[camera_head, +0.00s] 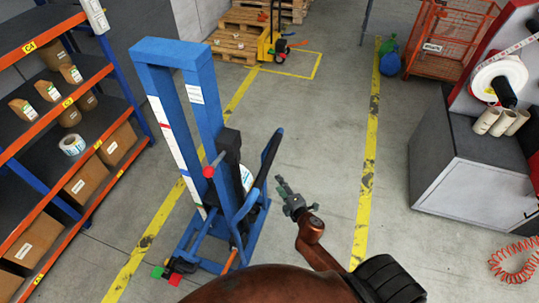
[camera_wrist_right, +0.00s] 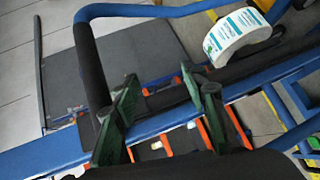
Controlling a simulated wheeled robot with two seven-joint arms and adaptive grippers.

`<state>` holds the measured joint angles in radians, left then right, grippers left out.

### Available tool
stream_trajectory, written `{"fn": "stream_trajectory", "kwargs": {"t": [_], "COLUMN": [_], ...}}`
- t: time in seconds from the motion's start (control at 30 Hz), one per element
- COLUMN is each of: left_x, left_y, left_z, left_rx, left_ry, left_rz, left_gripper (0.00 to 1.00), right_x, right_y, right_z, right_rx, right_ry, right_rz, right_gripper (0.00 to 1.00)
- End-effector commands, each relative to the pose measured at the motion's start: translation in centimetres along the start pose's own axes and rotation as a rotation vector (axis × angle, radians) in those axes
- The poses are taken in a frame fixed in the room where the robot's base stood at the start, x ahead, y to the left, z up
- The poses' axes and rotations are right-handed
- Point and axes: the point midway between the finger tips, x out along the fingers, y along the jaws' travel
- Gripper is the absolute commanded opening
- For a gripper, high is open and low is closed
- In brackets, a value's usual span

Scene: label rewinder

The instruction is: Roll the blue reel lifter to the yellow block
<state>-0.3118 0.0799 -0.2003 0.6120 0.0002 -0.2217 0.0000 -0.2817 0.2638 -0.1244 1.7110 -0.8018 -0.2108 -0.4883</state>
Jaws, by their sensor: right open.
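The blue reel lifter (camera_head: 203,105) stands upright left of centre in the head view, on the grey floor near the shelving. Its blue push handle with a black grip (camera_head: 270,150) faces my right arm. My right gripper (camera_head: 283,188) is open and empty, just right of the handle and apart from it in the head view. In the right wrist view its two dark green fingers (camera_wrist_right: 163,105) are spread, with the handle's black grip (camera_wrist_right: 88,65) to the upper left, outside them. I cannot make out a yellow block for certain. My left gripper is not in view.
Orange and blue shelving (camera_head: 95,75) with boxes lines the left. A yellow pallet truck (camera_head: 266,45) and wooden pallets (camera_head: 240,22) stand at the back. A grey machine cabinet (camera_head: 470,165) is at the right. The floor between the yellow lines is clear behind the lifter.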

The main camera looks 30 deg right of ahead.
Motion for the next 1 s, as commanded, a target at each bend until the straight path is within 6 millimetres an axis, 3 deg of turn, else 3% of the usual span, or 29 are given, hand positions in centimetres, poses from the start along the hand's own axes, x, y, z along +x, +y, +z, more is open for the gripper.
{"fn": "stream_trajectory", "kwargs": {"t": [0.03, 0.1, 0.2, 0.4, 0.7, 1.0], "left_x": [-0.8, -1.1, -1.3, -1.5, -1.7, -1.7], "left_y": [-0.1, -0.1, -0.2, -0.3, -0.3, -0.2], "left_z": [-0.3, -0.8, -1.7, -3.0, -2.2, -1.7], "left_rx": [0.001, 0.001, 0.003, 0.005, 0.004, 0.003], "left_ry": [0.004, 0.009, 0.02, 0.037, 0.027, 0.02], "left_rz": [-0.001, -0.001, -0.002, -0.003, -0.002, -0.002], "left_gripper": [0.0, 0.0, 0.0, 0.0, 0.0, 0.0], "right_x": [-0.6, -1.2, -1.6, 0.3, 4.7, 6.0], "right_y": [3.6, 6.7, 9.1, 10.1, 10.6, 10.7], "right_z": [-0.5, -0.9, -1.4, -1.6, -1.7, -1.7], "right_rx": [-0.046, -0.099, -0.144, -0.157, -0.154, -0.153], "right_ry": [0.007, 0.013, 0.015, 0.016, 0.016, 0.016], "right_rz": [0.049, 0.097, 0.136, 0.149, 0.148, 0.146], "right_gripper": [0.4, 0.4, 0.4, 0.4, 0.4, 0.4]}}
